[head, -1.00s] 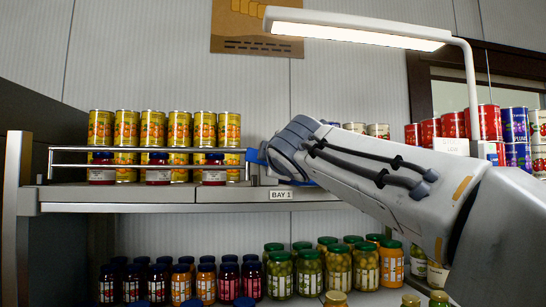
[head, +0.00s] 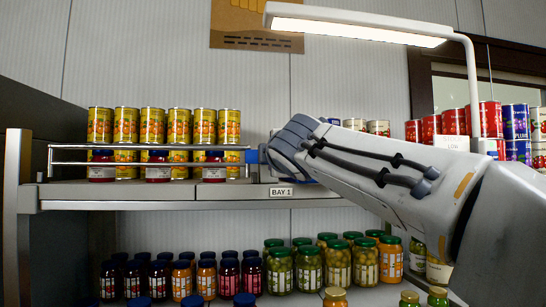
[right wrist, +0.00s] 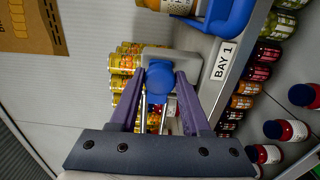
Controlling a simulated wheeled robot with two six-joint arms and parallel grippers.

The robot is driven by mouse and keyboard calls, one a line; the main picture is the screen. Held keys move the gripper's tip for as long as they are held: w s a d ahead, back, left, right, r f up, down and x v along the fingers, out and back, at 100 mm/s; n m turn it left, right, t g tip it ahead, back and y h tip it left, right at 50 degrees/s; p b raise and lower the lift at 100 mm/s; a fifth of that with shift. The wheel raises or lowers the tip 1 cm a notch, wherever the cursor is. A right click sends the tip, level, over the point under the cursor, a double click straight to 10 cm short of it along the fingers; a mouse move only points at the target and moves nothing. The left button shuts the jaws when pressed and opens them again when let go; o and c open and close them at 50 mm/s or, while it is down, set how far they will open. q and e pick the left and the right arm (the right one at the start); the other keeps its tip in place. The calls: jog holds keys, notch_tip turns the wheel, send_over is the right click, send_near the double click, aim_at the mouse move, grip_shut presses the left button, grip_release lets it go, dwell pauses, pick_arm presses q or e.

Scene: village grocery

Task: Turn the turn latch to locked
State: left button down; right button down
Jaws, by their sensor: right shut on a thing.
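The blue turn latch (right wrist: 160,78) sits in front of a pale grey plate (right wrist: 185,54) in the right wrist view. In the head view a narrow strip of blue latch (head: 251,156) shows at the right end of the rail. My right gripper (right wrist: 159,92) has its two purple fingers shut on the latch's blue knob, one on each side. In the head view my right arm hides most of the gripper and part of the latch. Whether the latch points to locked cannot be read. My left gripper is in neither view.
A metal rail (head: 150,147) runs in front of yellow cans (head: 152,127) and dark-lidded jars on the upper shelf. A BAY 1 label (head: 281,193) is on the shelf edge. A blue curved fitting (right wrist: 234,22) is close to the gripper. Several jars stand below.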

jog(key=shift+c, duration=2)
grip_release()
jog(key=shift+s, duration=0.1)
jog(key=s+d+b, duration=0.1)
jog(key=s+b, duration=0.4)
jog(key=s, duration=0.5)
jog(key=shift+d, duration=0.25)
jog(key=shift+s+f, duration=0.1)
